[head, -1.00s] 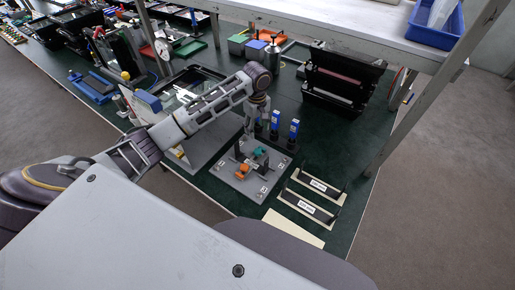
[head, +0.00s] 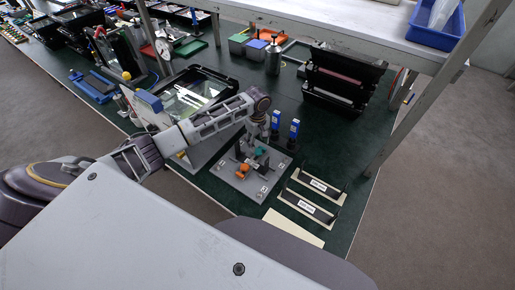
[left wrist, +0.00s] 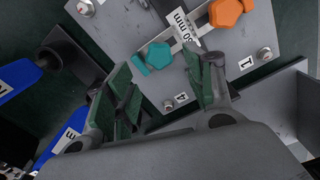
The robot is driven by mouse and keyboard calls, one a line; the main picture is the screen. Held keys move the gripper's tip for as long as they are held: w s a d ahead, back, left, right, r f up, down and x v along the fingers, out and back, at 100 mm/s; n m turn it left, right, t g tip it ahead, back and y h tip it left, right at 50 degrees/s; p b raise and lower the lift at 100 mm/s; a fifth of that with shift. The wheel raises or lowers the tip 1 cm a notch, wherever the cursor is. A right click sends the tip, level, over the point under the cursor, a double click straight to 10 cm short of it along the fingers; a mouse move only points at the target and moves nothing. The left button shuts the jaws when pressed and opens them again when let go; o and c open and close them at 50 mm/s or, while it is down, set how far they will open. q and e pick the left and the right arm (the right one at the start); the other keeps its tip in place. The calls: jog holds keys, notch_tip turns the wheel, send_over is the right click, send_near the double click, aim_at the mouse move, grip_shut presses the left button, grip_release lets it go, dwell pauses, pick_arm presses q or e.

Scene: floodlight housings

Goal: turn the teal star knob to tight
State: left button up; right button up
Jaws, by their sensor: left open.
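The teal star knob (head: 260,151) sits on a grey fixture plate (head: 232,180) on the green bench. In the left wrist view the teal knob (left wrist: 157,55) lies just beyond and between my fingertips, beside a label reading "50 mm". An orange star knob (head: 243,169) is on the same plate; it also shows in the left wrist view (left wrist: 226,12). My left gripper (head: 254,140) is over the plate's far side, close to the teal knob. In the left wrist view my left gripper (left wrist: 160,72) has its green-padded fingers apart, with nothing between them. My right gripper is not seen.
Two blue-topped posts (head: 276,122) stand just behind the plate. Labelled brackets (head: 308,207) lie to its right. A black rack (head: 344,80) stands at the back right. A shelf leg (head: 420,100) rises at the right edge of the bench.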

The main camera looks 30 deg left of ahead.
aim_at(257, 150)
pick_arm(q)
jog(key=shift+f, duration=2.6)
jog(key=c, duration=1)
